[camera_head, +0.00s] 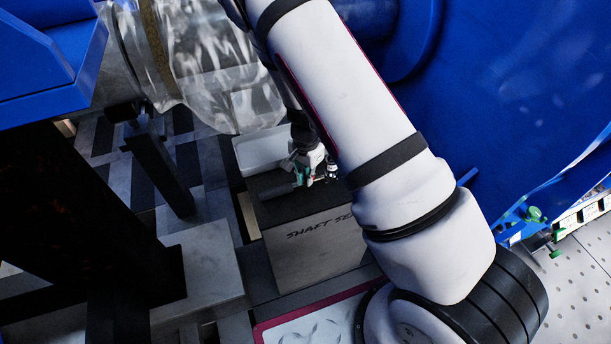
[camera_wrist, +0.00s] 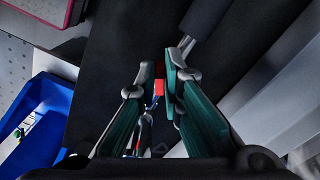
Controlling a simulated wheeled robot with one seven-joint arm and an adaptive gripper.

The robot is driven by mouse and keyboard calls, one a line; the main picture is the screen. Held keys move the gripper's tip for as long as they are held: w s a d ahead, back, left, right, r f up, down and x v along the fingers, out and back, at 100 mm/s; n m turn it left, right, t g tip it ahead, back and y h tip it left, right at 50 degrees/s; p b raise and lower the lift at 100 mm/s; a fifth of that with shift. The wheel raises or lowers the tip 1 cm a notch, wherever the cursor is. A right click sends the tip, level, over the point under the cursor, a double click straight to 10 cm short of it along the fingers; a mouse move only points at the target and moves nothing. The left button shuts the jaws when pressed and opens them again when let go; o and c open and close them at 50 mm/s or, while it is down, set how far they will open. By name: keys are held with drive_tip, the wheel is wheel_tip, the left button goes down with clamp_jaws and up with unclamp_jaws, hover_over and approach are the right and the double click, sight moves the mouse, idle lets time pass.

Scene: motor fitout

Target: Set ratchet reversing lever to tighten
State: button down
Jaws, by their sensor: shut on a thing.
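My gripper (camera_wrist: 161,68) has two grey-tipped fingers with teal sides, drawn close together over a dark surface. It is shut on a small red part (camera_wrist: 159,87), which looks like the ratchet's reversing lever. A thin blue piece (camera_wrist: 153,103) shows just below it. Which way the lever points is hidden between the fingers. In the head view my gripper (camera_head: 304,178) is low over the top of a grey box (camera_head: 310,245) lettered "SHAFT SE…". A dark bar (camera_head: 279,190), perhaps the ratchet handle, lies there beside the fingers. The ratchet head cannot be made out.
A white tray (camera_head: 258,153) stands behind the box. A dark frame (camera_head: 90,220) is at left, with a grey block (camera_head: 203,265) near its foot. A large blue housing (camera_head: 510,100) fills the right. A blue bin (camera_wrist: 50,125) shows at left in the wrist view.

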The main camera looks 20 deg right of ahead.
drive_tip(key=c, duration=2)
unclamp_jaws()
drive_tip(key=shift+r, duration=0.1)
wheel_tip(320, 180, up, 12)
